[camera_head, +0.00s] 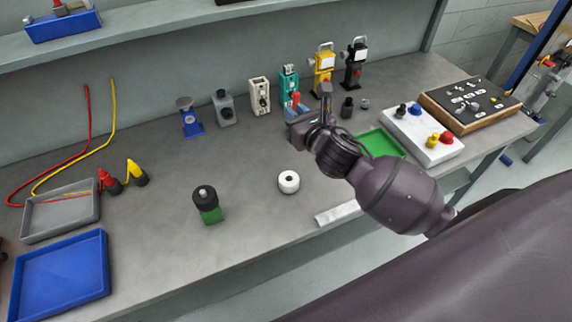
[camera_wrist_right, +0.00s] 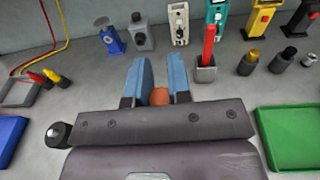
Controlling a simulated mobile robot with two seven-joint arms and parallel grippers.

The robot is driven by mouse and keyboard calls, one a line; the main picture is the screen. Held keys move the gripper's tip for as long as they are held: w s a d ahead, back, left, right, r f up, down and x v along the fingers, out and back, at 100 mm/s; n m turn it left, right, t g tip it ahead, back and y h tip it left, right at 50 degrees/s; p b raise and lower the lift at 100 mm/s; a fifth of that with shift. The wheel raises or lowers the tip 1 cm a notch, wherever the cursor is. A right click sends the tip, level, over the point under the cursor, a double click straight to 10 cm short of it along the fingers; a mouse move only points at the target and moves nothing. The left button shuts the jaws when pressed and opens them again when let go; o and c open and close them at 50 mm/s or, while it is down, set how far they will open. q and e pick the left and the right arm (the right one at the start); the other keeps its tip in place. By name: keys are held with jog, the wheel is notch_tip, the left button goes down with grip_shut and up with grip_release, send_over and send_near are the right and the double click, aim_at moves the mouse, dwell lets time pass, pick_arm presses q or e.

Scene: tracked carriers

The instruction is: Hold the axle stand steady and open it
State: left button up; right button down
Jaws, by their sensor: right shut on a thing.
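A small blue stand with a wide foot and a grey top (camera_head: 190,117) is the thing most like an axle stand; I cannot be sure. It stands upright near the wall, left of my right gripper (camera_head: 293,113) and apart from it, and also shows in the right wrist view (camera_wrist_right: 112,40). My right gripper's blue fingers (camera_wrist_right: 160,68) are shut on a small orange-brown round thing (camera_wrist_right: 159,97), seen between them; the gripper hides most of it. My left gripper is in neither view.
A grey box with a knob (camera_head: 224,108), a white box (camera_head: 260,96) and a teal box (camera_head: 289,82) line the wall. A white ring (camera_head: 289,182) and a black-topped green thing (camera_head: 207,205) stand in front. A green tray (camera_head: 381,141) is at right, a blue tray (camera_head: 62,279) at left.

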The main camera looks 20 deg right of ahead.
jog(key=shift+f+b, duration=1.25)
jog(key=shift+f, duration=6.7)
pick_arm(q)
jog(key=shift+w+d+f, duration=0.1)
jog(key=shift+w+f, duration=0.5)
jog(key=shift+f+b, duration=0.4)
jog(key=shift+b, duration=0.05)
pick_arm(e)
jog(key=shift+f, duration=0.6)
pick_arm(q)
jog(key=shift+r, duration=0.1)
pick_arm(e)
jog(key=c, duration=1.1)
grip_release()
jog(key=shift+o, duration=0.2)
